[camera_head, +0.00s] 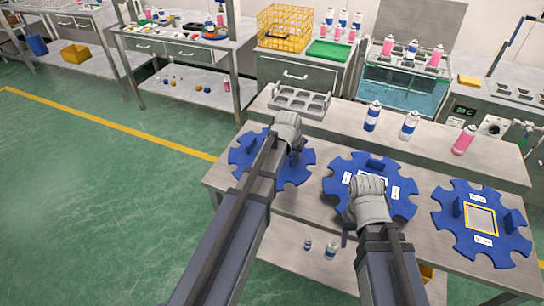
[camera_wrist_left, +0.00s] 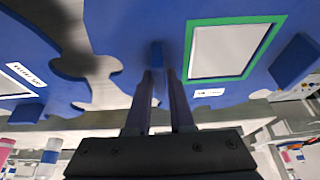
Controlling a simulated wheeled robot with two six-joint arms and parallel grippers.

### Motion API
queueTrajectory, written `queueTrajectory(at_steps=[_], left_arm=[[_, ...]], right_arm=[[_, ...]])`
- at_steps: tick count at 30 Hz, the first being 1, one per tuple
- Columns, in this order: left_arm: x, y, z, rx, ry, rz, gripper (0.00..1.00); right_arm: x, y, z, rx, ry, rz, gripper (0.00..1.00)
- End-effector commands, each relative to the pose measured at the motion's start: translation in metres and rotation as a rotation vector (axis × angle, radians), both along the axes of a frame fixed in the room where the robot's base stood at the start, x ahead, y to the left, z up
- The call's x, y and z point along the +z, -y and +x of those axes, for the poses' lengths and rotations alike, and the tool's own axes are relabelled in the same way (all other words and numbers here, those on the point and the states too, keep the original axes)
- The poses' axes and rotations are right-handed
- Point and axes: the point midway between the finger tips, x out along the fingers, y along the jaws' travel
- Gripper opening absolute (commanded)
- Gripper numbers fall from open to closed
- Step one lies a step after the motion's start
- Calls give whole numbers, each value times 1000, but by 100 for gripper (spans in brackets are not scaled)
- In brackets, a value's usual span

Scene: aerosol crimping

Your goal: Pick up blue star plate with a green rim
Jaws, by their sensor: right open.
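The blue star plate with a green rim (camera_wrist_left: 275,20) fills the upper right of the left wrist view, its green rim around a pale rectangle. In the head view it is the left plate (camera_head: 243,152) on the bench, with its middle hidden by my left arm. My left gripper (camera_head: 288,134) is over this plate. In the left wrist view its fingers (camera_wrist_left: 160,80) are close together on either side of the plate's upright blue handle and look shut on it. My right gripper (camera_head: 368,192) is open above the middle blue star plate (camera_head: 402,205), covering part of it.
A third star plate with a yellow rim (camera_head: 480,245) lies at the right. Behind the plates, a raised shelf holds a grey tray (camera_head: 300,103), blue-banded cans (camera_head: 372,117) and a pink can (camera_head: 464,140). Small bottles (camera_head: 330,250) stand on the lower shelf.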

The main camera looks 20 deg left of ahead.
Motion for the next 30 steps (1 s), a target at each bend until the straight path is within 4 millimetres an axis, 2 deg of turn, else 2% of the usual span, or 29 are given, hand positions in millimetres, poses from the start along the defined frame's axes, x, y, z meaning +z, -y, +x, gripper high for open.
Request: queueTrajectory(at_steps=[1,5,30], left_arm=[[0,0,0,0,0,0,14],[0,0,0,0,0,0,0],[0,0,0,0,0,0,0]], right_arm=[[0,0,0,0,0,0,51],[0,0,0,0,0,0,51],[0,0,0,0,0,0,51]])
